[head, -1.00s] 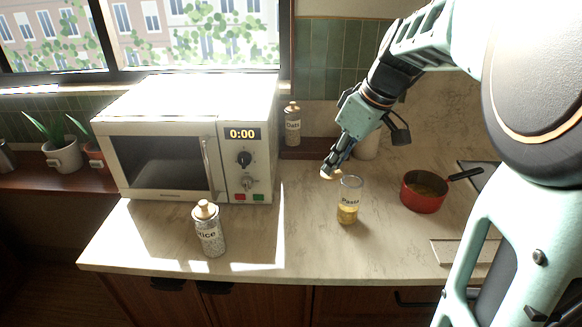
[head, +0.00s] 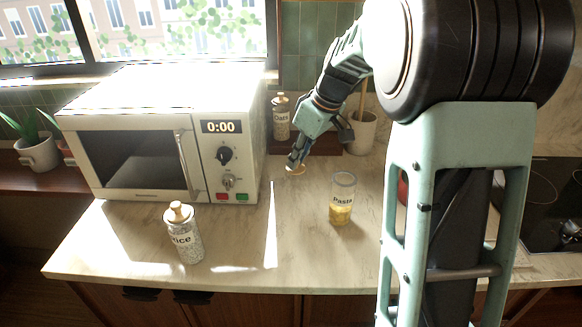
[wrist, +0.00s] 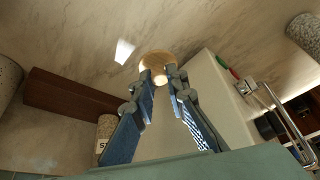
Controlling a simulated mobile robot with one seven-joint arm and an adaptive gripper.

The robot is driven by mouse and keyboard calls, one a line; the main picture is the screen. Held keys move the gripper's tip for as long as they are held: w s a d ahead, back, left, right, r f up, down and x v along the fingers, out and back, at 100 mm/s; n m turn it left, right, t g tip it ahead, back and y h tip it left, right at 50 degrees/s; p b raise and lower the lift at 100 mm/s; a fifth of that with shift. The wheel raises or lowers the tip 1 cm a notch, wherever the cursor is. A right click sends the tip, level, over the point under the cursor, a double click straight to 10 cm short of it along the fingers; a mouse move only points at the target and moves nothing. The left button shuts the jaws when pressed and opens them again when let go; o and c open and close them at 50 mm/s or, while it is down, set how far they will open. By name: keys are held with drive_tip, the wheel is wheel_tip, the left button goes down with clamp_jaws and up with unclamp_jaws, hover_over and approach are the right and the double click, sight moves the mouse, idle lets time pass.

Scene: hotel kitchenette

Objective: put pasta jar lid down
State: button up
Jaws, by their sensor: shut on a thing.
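The pasta jar (head: 342,200) stands upright and uncovered on the counter, with yellow pasta in its lower part. My gripper (head: 294,166) is up and to the left of the jar, near the microwave's right side. It is shut on the round wooden pasta jar lid (head: 297,171). In the wrist view the lid (wrist: 157,62) sits between the fingertips (wrist: 159,78), gripped by its knob. Whether the lid touches the counter is hard to tell.
The microwave (head: 160,145) stands left of my gripper. The rice jar (head: 183,235) is at the front left, the oats jar (head: 281,118) at the back. A utensil pot (head: 361,134) stands behind. Bare counter (head: 305,235) lies left of the pasta jar.

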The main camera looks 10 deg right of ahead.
drive_tip(key=w+f, duration=0.4)
drive_tip(key=w, duration=0.1)
drive_tip(key=w+f+p, duration=0.1)
drive_tip(key=w+f, duration=0.1)
drive_tip(key=shift+w+d+f, duration=0.15)
drive_tip(key=shift+d+f, duration=0.1)
drive_tip(key=shift+f, duration=0.15)
drive_tip(key=shift+w+f, duration=0.15)
drive_tip(key=shift+f, duration=1.65)
drive_tip(key=o, duration=0.3)
drive_tip(key=shift+f, duration=0.1)
drive_tip(key=o, duration=0.4)
drive_tip(key=shift+o, duration=0.2)
drive_tip(key=shift+r, duration=0.25)
drive_tip(key=v, duration=1.2)
